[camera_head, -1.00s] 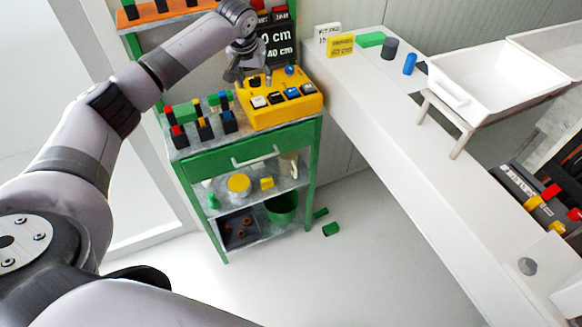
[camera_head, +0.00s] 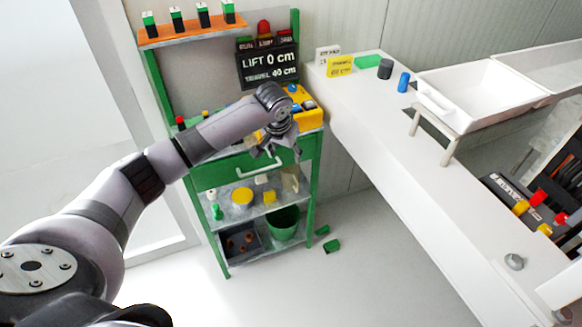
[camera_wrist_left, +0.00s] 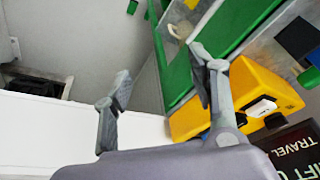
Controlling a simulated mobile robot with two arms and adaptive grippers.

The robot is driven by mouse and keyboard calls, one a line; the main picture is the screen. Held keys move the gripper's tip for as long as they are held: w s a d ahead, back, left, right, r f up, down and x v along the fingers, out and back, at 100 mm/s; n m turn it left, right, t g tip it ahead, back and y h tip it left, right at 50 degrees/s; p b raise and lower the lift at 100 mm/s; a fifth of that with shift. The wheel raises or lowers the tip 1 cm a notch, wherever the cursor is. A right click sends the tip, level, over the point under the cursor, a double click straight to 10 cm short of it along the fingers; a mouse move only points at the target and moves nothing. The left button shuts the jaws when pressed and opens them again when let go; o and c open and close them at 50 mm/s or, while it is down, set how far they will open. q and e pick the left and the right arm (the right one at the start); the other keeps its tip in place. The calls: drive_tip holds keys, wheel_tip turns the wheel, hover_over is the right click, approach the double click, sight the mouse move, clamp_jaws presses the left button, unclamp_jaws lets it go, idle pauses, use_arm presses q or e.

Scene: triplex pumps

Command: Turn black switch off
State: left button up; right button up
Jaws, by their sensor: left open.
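The yellow switch box (camera_head: 312,119) stands on top of the green cart, mostly hidden behind my left arm in the head view. In the left wrist view the yellow box (camera_wrist_left: 262,82) shows at the right, with a white switch (camera_wrist_left: 258,107) and a dark switch part (camera_wrist_left: 275,121) beside it. I cannot tell whether that dark part is the black switch, or its position. My left gripper (camera_head: 275,157) is open and empty in front of the cart's top edge. In the left wrist view its fingers (camera_wrist_left: 160,82) are spread apart, one overlapping the box. My right gripper is not in view.
The green cart's drawer handle (camera_head: 253,165) is just below my left gripper. A black sign (camera_head: 268,66) stands behind the box. A white counter (camera_head: 400,150) with a white tray (camera_head: 480,95) lies to the right. Green pieces (camera_head: 331,246) lie on the floor.

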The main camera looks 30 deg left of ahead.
use_arm(q)
drive_tip(key=shift+s+d+f+m, duration=0.2)
drive_tip(key=shift+s+d+f, duration=0.3)
drive_tip(key=shift+d, duration=0.15)
drive_tip(key=shift+s+d+f+m, duration=0.2)
drive_tip(key=shift+s+d+f, duration=0.25)
drive_tip(key=shift+d, duration=0.2)
drive_tip(key=s+f, duration=0.2)
drive_tip(key=f, duration=0.7)
drive_tip(key=s+f, duration=0.2)
drive_tip(key=f, duration=0.7)
drive_tip(key=s+f, duration=1.1)
drive_tip(key=f, duration=0.4)
drive_tip(key=s+d+f+g, duration=0.1)
drive_tip(key=s+f, duration=0.4)
drive_tip(key=s, duration=0.7)
drive_tip(key=s+d+f+m+g, duration=0.1)
drive_tip(key=s+f, duration=0.4)
drive_tip(key=s, duration=0.8)
drive_tip(key=s+d+f, duration=0.3)
drive_tip(key=s+f, duration=0.2)
drive_tip(key=s, duration=0.7)
drive_tip(key=shift+s+f+m+g+h, duration=0.25)
drive_tip(key=shift+f+m+g+h, duration=0.05)
drive_tip(key=shift+m+g, duration=0.1)
